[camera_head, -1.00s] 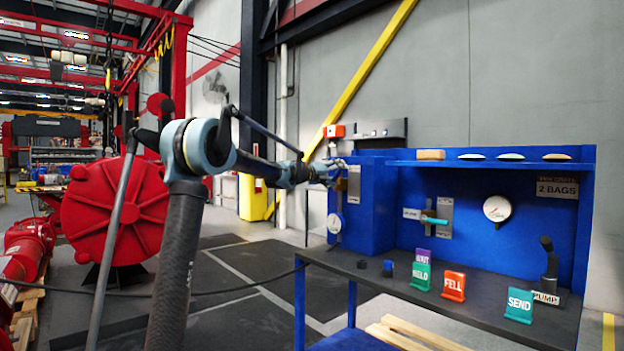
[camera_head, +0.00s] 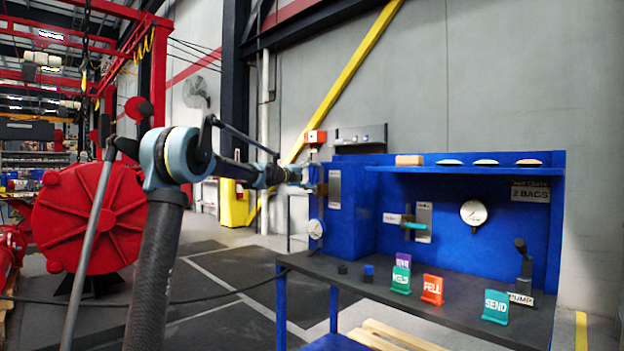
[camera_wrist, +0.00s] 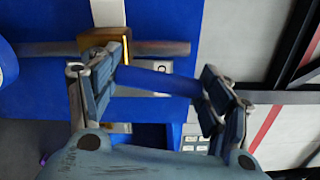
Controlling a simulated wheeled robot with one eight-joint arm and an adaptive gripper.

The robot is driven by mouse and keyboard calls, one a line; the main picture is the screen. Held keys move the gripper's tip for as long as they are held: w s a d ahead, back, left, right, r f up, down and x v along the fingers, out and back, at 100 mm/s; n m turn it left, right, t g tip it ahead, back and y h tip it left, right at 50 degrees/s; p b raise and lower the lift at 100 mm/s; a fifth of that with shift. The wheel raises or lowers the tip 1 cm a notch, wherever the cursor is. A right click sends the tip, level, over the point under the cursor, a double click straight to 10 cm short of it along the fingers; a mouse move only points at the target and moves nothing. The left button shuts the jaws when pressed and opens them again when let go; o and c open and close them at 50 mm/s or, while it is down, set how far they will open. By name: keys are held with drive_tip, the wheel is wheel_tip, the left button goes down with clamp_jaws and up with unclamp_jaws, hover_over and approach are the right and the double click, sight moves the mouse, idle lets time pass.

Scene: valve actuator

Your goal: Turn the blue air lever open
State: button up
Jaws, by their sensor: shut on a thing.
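The blue air lever (camera_wrist: 158,81) shows in the wrist view as a blue bar between my gripper's two fingers, lying about level across the picture. It extends to the right of a brass valve body (camera_wrist: 103,42) on a brown horizontal pipe. My gripper (camera_wrist: 155,95) is shut on the lever, with one finger at each end of its visible length. The exact contact is partly hidden by the fingers. In the head view my gripper (camera_head: 305,177) is at the left face of the blue cabinet (camera_head: 355,205), and the lever cannot be made out there.
A dial gauge (camera_head: 316,228) hangs just below my gripper. A second valve with a teal handle (camera_head: 415,226) and a white gauge (camera_head: 473,213) are on the cabinet's back panel. Coloured signs stand on the dark bench (camera_head: 430,305).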

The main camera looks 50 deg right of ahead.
drive_tip(key=shift+w, duration=0.15)
drive_tip(key=o, duration=1.5)
drive_tip(key=shift+w+f, duration=0.1)
drive_tip(key=shift+o, duration=0.2)
drive_tip(key=a, duration=1.2)
drive_tip(key=shift+w, duration=0.45)
drive_tip(key=shift+c, duration=0.6)
